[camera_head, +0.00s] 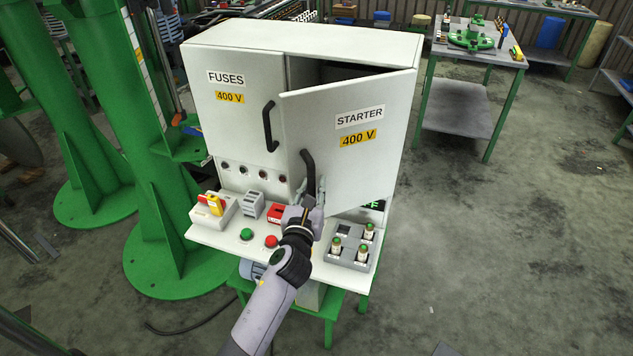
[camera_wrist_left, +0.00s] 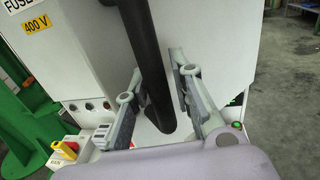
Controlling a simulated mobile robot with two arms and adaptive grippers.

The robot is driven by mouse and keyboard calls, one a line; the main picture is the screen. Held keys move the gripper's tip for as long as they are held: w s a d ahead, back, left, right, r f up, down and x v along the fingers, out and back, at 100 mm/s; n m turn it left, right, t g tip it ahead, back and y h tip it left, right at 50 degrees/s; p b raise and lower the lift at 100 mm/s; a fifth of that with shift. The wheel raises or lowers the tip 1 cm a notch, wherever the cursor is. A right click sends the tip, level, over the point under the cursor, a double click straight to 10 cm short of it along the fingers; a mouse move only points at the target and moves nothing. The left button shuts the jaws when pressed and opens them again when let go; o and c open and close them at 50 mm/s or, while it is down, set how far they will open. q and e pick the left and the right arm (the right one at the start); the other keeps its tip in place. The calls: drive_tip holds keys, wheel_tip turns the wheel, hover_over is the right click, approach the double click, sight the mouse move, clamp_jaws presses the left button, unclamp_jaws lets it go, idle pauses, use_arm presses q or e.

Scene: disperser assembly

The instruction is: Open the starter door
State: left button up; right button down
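The white starter door (camera_head: 350,140), labelled STARTER 400 V, stands ajar, with its left edge swung out from the cabinet (camera_head: 305,40). Its black handle (camera_head: 308,170) is at the door's lower left; it also shows in the left wrist view (camera_wrist_left: 152,60). My left gripper (camera_head: 311,190) is at the lower end of this handle. In the left wrist view its fingers (camera_wrist_left: 158,85) stand on either side of the handle and look open, with narrow gaps beside it. My right gripper is in neither view.
The shut fuses door (camera_head: 233,110) is on the left. Below it a shelf carries a red and yellow switch (camera_head: 213,205), push buttons (camera_head: 247,234) and a grey button box (camera_head: 353,245). Green columns (camera_head: 140,120) stand at left. The floor at right is clear.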

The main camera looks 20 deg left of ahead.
use_arm(q)
clamp_jaws()
idle(0.5)
